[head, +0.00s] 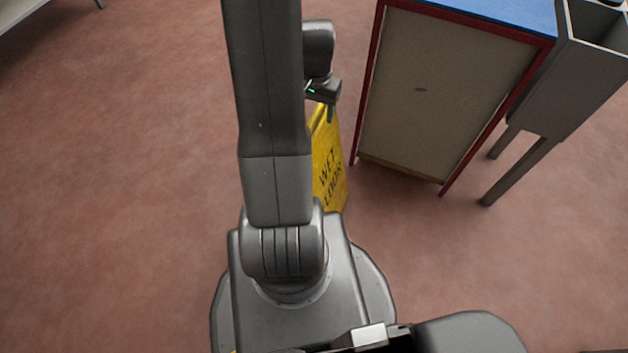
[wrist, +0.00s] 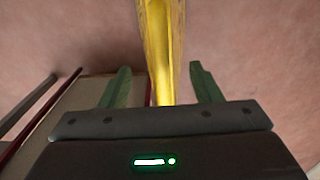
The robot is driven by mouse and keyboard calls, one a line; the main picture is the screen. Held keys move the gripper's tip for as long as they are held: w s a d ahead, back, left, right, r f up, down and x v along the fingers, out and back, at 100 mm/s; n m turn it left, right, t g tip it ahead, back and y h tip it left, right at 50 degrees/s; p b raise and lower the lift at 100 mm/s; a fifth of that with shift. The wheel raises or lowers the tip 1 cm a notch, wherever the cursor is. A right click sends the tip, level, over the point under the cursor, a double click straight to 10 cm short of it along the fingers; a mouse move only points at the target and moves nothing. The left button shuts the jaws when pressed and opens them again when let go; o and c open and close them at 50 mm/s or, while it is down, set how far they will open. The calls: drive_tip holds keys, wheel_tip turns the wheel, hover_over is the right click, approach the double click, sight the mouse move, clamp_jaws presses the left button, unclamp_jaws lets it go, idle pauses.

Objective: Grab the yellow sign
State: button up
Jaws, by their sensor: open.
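The yellow sign (head: 328,165) stands upright on the floor beside the cabinet, with dark lettering that reads in part "WET FLOOR". My arm hides its left part in the head view. In the wrist view the yellow sign (wrist: 160,50) shows edge-on as a narrow yellow strip running between my fingers. My gripper (wrist: 160,80) is open, with one green finger on each side of the sign and a gap on both sides. In the head view my gripper (head: 328,108) is at the top of the sign, with its fingers mostly hidden.
A cabinet (head: 440,90) with red edges and a blue top stands close to the right of the sign. A grey metal stand (head: 590,80) on legs is farther right. The reddish floor (head: 120,180) to the left is clear. A pale table edge (head: 20,10) shows at the top left.

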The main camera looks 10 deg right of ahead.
wheel_tip(320, 180, down, 6)
drive_tip(key=b, duration=0.2)
drive_tip(key=shift+a+f, duration=0.15)
drive_tip(key=shift+f, duration=0.05)
clamp_jaws()
idle(1.4)
